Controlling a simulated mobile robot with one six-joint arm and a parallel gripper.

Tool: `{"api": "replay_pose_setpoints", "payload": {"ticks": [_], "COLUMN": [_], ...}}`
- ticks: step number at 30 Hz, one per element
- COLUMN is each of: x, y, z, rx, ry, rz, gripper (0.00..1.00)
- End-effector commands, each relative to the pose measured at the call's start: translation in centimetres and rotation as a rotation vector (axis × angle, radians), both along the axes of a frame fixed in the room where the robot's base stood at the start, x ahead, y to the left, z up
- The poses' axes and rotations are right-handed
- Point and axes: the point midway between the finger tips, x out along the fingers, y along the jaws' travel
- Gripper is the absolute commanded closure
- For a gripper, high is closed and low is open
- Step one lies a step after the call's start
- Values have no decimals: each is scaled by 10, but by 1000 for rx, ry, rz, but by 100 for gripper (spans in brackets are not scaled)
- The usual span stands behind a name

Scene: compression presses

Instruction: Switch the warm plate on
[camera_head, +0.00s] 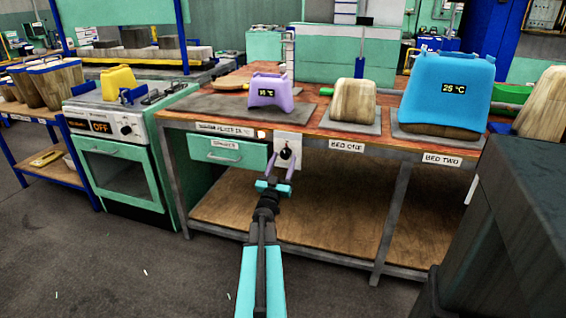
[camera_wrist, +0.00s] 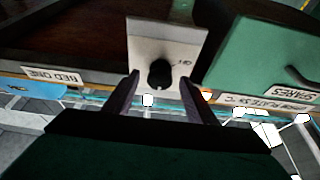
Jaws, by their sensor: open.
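A dark round knob (camera_head: 285,153) sits on a pale panel (camera_head: 293,138) on the bench front, between the green drawer and the BED ONE label. In the wrist view, which is upside down, the knob (camera_wrist: 160,73) has a light pointer mark and the panel (camera_wrist: 165,40) has a small mark beside it. My gripper (camera_head: 279,168) is open in front of the panel. In the wrist view its fingers (camera_wrist: 161,78) stand on either side of the knob; contact is not clear. A grey plate (camera_head: 210,105) lies on the bench under a purple block (camera_head: 271,92) with a temperature display.
A green oven (camera_head: 118,170) at left shows OFF. The green drawer (camera_head: 228,152) is left of the panel. A beige block (camera_head: 354,100) and a blue cover (camera_head: 447,90) reading 25 °C stand on the bench. A dark cabinet (camera_head: 525,200) fills the lower right.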

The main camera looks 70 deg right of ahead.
Motion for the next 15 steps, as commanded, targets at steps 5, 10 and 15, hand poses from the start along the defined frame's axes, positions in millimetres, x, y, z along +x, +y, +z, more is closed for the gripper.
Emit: {"api": "replay_pose_setpoints", "payload": {"ticks": [5, 10, 15], "x": [0, 0, 0], "y": [0, 0, 0], "z": [0, 0, 0], "rx": [0, 0, 0], "ry": [0, 0, 0], "rz": [0, 0, 0], "gripper": [49, 62, 90]}}
